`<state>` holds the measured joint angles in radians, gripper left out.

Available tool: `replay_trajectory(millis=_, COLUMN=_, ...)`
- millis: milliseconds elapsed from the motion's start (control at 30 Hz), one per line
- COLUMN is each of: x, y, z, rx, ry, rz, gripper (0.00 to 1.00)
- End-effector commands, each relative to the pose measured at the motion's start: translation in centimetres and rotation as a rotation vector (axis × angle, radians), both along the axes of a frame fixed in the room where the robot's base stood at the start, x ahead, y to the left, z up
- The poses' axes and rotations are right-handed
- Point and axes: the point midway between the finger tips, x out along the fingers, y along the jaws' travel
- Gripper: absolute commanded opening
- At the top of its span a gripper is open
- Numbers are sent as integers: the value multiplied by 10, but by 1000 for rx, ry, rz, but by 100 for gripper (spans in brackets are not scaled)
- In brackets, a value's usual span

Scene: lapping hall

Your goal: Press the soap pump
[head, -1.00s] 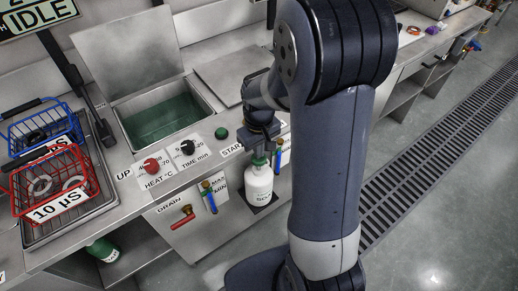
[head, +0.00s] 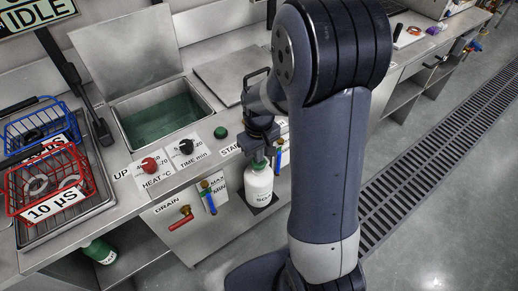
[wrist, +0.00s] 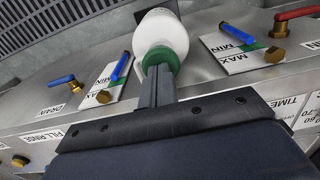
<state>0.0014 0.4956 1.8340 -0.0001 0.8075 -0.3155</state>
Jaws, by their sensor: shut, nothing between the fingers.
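The soap bottle (head: 259,187) is white with dark lettering and a green top. It stands upright on a small dark holder at the front of the washing bench. In the wrist view the white bottle (wrist: 160,38) shows beyond the fingers, with its green top (wrist: 160,60) at their tips. My gripper (head: 260,158) points down over the bottle, its fingers closed together and holding nothing. The fingertips (wrist: 161,70) look to be at or touching the green top; the exact contact is hidden. The pump head itself is largely hidden by the fingers.
A tank of green liquid (head: 165,115) is behind, with red (head: 149,164) and black knobs and a green button (head: 220,132). A red-handled drain valve (head: 182,217) and blue sight gauge are left of the bottle. Red (head: 92,182) and blue baskets stand further left.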

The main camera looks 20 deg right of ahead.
Motion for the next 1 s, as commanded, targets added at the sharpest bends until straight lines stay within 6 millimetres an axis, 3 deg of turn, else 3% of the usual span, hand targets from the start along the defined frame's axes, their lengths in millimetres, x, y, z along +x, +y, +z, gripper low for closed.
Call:
replay_trajectory(millis=167, x=-2, y=1, z=8, rx=0, ry=9, rz=0, gripper=0)
replay_trajectory(millis=467, x=2, y=4, z=56, rx=1, ry=-5, rz=0, gripper=0)
replay_trajectory(millis=700, x=3, y=3, z=109, rx=0, ry=-6, rz=-1, gripper=0)
replay_trajectory(millis=1000, x=2, y=3, z=140, rx=0, ry=-3, rz=-1, gripper=0)
